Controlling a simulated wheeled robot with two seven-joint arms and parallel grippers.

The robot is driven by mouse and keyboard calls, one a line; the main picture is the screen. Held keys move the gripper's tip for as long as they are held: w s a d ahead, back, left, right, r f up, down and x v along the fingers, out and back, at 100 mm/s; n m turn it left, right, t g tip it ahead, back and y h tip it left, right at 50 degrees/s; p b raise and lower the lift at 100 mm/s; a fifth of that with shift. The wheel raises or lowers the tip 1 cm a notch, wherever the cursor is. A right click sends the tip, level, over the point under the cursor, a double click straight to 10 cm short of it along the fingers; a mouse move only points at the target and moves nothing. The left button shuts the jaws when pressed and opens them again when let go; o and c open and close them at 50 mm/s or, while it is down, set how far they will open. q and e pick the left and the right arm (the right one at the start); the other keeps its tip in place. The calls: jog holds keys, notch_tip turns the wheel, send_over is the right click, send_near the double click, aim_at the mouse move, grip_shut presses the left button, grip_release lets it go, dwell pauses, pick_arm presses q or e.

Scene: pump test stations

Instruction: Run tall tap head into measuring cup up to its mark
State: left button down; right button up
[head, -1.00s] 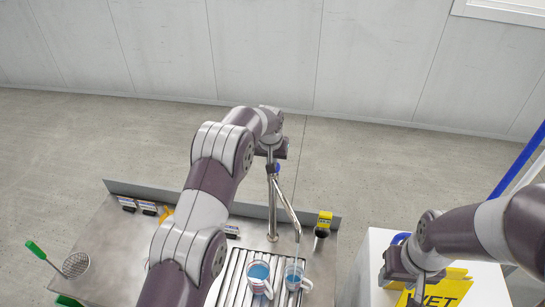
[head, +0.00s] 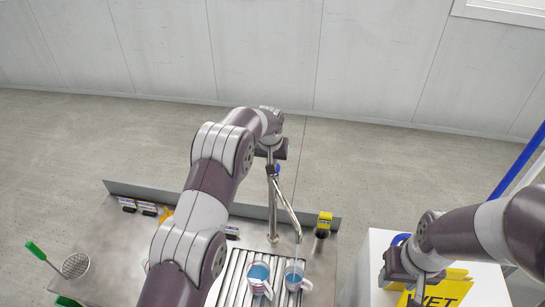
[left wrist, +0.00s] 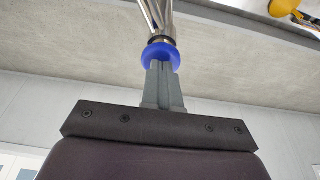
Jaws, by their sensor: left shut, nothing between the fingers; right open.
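The tall tap (head: 273,205) stands upright at the back of the steel sink station, its thin spout slanting down to the right. A blue collar (head: 276,169) sits near its top; it also shows in the left wrist view (left wrist: 161,54). My left gripper (left wrist: 163,68) is shut and empty, its fingertips against or very close to this blue part. Two cups with blue liquid stand on the slatted drainer: a left cup (head: 259,285) and a right cup (head: 293,285) below the spout end. Their marks are too small to read. My right gripper (head: 415,296) is open over the white block.
The white block (head: 372,262) carries a yellow sign (head: 455,291) at right. A dark holder with a yellow top (head: 325,219) stands right of the tap. A green-handled strainer (head: 75,265) lies at left. Small labelled boxes (head: 138,207) line the back edge.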

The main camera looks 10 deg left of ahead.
pick_arm(q)
jog(key=shift+s+f, duration=0.35)
jog(key=shift+f, duration=0.2)
jog(key=r+p, duration=0.1)
jog(key=r, duration=0.2)
jog(key=r+p, duration=0.1)
jog(key=r, duration=0.1)
jog(key=shift+w+r+p, duration=0.15)
jog(key=shift+w+p, duration=0.15)
jog(key=b, duration=0.1)
jog(key=r+b, duration=0.1)
jog(key=b, duration=0.1)
jog(key=shift+s, duration=0.2)
jog(key=b+v, duration=0.1)
jog(key=v, duration=0.7)
jog(key=shift+r, duration=0.35)
pick_arm(e)
jog(key=shift+w+d+f, duration=0.1)
jog(key=shift+w+f, duration=0.05)
jog(key=shift+f, duration=0.3)
jog(key=shift+w+d+f, duration=0.1)
jog(key=shift+f, duration=0.3)
